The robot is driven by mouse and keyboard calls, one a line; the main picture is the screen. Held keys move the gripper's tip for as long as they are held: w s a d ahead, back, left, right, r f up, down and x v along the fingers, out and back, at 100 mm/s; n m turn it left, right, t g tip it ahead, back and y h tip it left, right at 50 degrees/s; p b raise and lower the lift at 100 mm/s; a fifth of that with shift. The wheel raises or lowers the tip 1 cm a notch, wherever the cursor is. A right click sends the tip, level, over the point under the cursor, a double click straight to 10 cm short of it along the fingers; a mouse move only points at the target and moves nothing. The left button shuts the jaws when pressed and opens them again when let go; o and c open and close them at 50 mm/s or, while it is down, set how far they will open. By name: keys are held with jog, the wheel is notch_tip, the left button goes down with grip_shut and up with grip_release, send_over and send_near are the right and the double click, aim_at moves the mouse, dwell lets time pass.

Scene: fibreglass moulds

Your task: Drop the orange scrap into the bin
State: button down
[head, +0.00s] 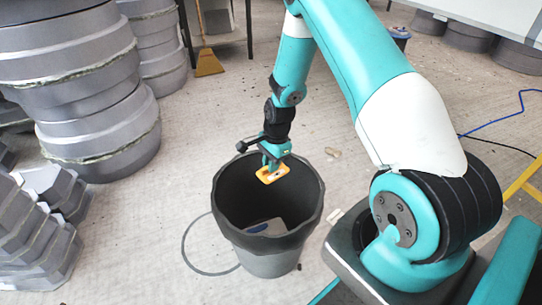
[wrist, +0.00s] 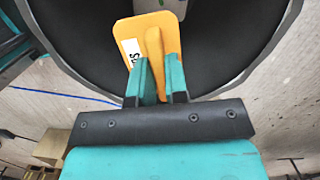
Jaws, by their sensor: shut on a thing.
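The orange scrap (head: 272,174) is a flat piece with a raised rib and a small white label. My gripper (head: 271,160) is shut on it and holds it over the mouth of the dark bin (head: 310,207), near the bin's back rim in the head view. In the wrist view the orange scrap (wrist: 150,35) sticks out beyond the two teal fingers of my gripper (wrist: 158,75), which pinch its rib. The dark inside of the bin (wrist: 82,50) shows behind it. Some pale scrap (head: 265,228) lies low inside the bin.
Tall stacks of grey moulds (head: 75,75) stand at the left, with faceted grey moulds (head: 35,225) in front of them. A broom (head: 208,62) stands at the back. A blue cable (head: 500,118) lies on the floor at right. The floor around the bin is mostly clear.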

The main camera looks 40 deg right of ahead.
aim_at(272, 176)
jog(key=shift+f+b, duration=2.95)
jog(key=shift+f, duration=0.1)
jog(key=shift+r, duration=0.1)
jog(key=c, duration=1.1)
grip_release()
jog(key=shift+o, duration=0.2)
notch_tip(272, 176, up, 17)
jog(key=d+p, duration=0.2)
jog(key=p, duration=0.3)
jog(key=shift+d+p, duration=0.3)
jog(key=shift+p, duration=0.05)
jog(key=shift+r, duration=0.1)
